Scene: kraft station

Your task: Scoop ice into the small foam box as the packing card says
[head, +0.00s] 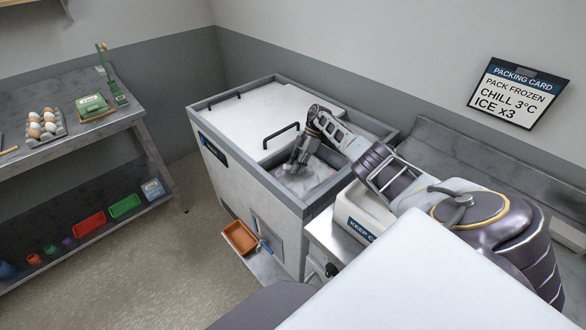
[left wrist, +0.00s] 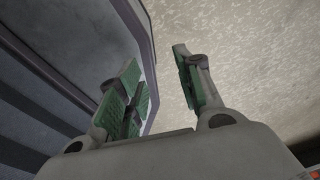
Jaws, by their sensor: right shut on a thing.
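The packing card (head: 516,93) on the back wall reads pack frozen, chill 3°C, ice x3. The ice chest (head: 247,173) has its white lid slid aside, with pale ice (head: 310,182) showing in the open part. My right gripper (head: 301,153) reaches down into that opening and is shut on the scoop, which I can barely make out against the gripper and ice. The small white foam box (head: 367,207), labelled "KEEP C…", stands right of the chest, partly hidden by my right arm. My left gripper (left wrist: 157,72) is open and empty in the left wrist view, its green-padded fingers apart.
An orange tray (head: 240,238) sits low at the chest's front. The chest's raised rim surrounds my right gripper. Floor is clear between shelf and chest.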

